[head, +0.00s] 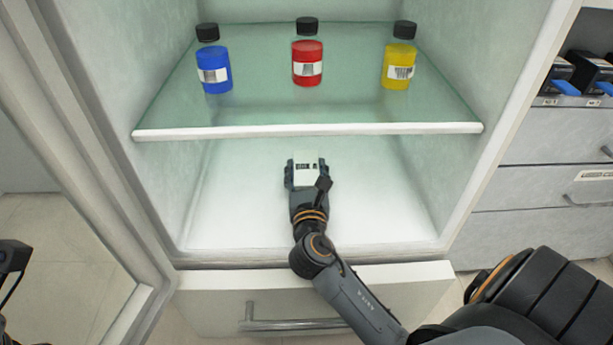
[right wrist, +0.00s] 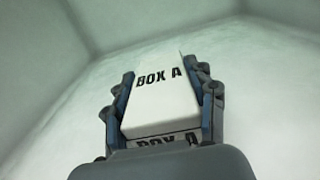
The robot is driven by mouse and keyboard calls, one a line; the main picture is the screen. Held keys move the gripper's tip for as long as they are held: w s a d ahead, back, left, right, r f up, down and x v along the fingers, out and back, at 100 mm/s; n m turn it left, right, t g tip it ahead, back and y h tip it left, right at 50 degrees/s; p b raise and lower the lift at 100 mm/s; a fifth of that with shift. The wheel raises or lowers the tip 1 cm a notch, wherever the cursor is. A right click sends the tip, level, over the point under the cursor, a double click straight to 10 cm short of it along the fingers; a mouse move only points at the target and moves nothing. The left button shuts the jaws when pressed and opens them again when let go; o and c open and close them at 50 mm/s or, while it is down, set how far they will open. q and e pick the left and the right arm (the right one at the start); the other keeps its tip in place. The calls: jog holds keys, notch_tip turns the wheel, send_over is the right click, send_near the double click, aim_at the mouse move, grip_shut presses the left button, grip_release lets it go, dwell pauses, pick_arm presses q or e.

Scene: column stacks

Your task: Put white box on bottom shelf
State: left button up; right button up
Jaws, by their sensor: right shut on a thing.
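The white box (head: 306,173) is between the fingers of my right gripper (head: 306,176), inside the lower compartment of the cabinet. In the right wrist view the box (right wrist: 157,100) shows the label "BOX A", with both fingers (right wrist: 160,105) closed on its sides. The bottom shelf (head: 250,215) is a bare white surface beneath and around the gripper. Whether the box touches it, I cannot tell. At the left edge of the head view, a dark part of my left arm shows, but its fingers cannot be made out.
The cabinet door (head: 75,200) stands open at left. A drawer (head: 215,300) sits below.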

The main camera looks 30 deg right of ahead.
jog(key=shift+r, duration=0.1)
jog(key=o, duration=1.4)
jog(key=shift+f, duration=0.2)
jog(key=shift+r, duration=0.1)
